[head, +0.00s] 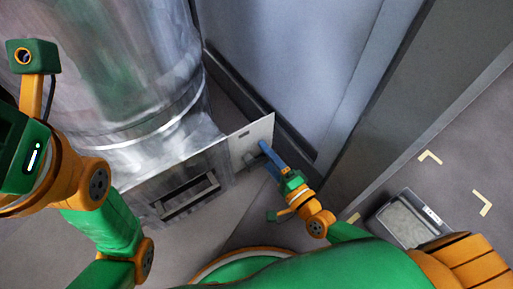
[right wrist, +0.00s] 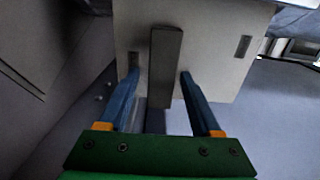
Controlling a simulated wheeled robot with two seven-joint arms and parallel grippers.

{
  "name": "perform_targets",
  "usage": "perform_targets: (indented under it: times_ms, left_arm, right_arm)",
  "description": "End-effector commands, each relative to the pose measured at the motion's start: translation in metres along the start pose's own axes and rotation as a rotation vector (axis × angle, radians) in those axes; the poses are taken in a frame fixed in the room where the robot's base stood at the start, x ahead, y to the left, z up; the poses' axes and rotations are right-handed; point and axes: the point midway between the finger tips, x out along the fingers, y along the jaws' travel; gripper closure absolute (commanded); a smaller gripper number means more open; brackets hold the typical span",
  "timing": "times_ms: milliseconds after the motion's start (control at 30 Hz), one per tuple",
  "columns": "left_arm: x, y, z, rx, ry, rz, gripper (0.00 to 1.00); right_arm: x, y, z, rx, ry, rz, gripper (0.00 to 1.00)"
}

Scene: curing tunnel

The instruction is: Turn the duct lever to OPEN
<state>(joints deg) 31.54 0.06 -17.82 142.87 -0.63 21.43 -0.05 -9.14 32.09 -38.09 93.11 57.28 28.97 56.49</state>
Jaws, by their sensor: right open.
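The duct lever (right wrist: 165,68) is a dark grey bar that stands upright in the right wrist view, in front of a pale plate (right wrist: 210,45). The same plate (head: 262,129) shows in the head view, beside the big metal duct. My right gripper (right wrist: 157,75) is open, with one blue finger on each side of the lever and a gap to both. In the head view the right gripper (head: 265,148) is at the plate and its fingers partly hide the lever. My left arm shows at the left, but its fingertips are out of view.
The large shiny duct (head: 115,60) fills the upper left. Below it is a metal housing with a dark slot (head: 188,197). A grey wall panel (head: 285,60) stands behind the plate. A grey bin (head: 403,218) stands on the floor at right, near yellow corner marks.

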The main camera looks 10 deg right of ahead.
Motion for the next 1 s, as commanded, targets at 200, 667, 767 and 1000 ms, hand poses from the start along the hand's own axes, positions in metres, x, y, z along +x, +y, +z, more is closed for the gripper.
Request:
perform_targets:
  times_ms: [200, 667, 767, 1000]
  left_arm:
    - [0.0000, 0.0000, 0.0001, 0.000, 0.000, 0.000, 0.50]
    - [-0.0001, 0.0000, 0.0005, 0.000, -0.001, 0.000, 0.50]
    - [-0.0002, 0.0001, 0.0005, 0.000, -0.001, 0.000, 0.50]
    - [-0.0002, 0.0001, 0.0004, 0.000, -0.001, 0.000, 0.50]
  right_arm:
    - [0.0000, 0.0002, 0.0000, 0.000, 0.000, 0.001, 0.54]
    - [-0.0002, 0.0007, 0.0003, -0.001, 0.000, 0.002, 1.00]
    - [-0.0002, 0.0007, 0.0003, -0.001, 0.000, 0.002, 1.00]
    - [-0.0003, 0.0009, 0.0003, -0.001, 0.000, 0.003, 1.00]
